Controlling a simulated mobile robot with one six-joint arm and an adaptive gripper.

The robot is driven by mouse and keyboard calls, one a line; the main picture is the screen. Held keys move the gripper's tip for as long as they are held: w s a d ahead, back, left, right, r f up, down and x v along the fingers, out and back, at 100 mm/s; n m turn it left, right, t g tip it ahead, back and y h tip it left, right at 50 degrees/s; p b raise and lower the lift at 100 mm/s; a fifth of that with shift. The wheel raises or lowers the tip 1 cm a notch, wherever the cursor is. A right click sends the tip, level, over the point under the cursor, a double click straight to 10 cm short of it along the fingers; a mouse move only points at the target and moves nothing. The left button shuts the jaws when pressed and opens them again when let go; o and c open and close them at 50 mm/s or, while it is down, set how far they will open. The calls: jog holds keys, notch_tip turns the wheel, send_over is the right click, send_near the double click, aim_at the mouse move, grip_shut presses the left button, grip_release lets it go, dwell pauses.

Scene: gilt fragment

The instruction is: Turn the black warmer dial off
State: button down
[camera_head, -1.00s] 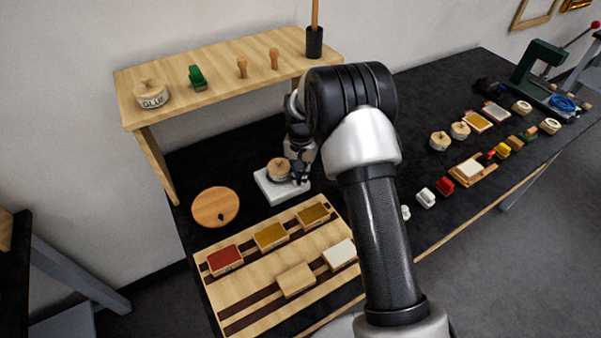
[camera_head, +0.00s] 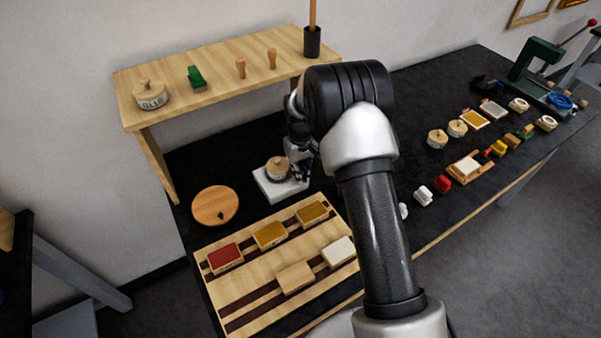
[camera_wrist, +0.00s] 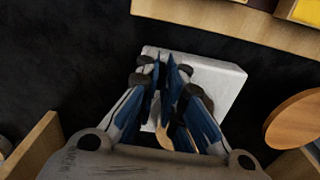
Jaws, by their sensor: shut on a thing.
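The warmer (camera_head: 270,188) is a low white block on the black bench, with a wooden-lidded pot (camera_head: 278,168) on it. The white block also shows under my fingers in the wrist view (camera_wrist: 222,88). My gripper (camera_head: 301,172) is at the warmer's right side in the head view, partly hidden by my arm. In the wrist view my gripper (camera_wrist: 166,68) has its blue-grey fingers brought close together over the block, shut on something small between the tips. The black dial cannot be made out; the fingers cover that spot. Part of the wooden lid shows between the fingers.
A round wooden board (camera_head: 215,206) lies left of the warmer. A striped wooden rack (camera_head: 255,293) with several coloured blocks is in front. A wooden shelf (camera_head: 215,80) stands behind. Several small pots and brushes lie to the right.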

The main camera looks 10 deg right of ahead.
jog(key=shift+n, duration=0.3)
dwell(0.4)
jog(key=c, duration=2)
grip_release()
notch_tip(320, 180, up, 12)
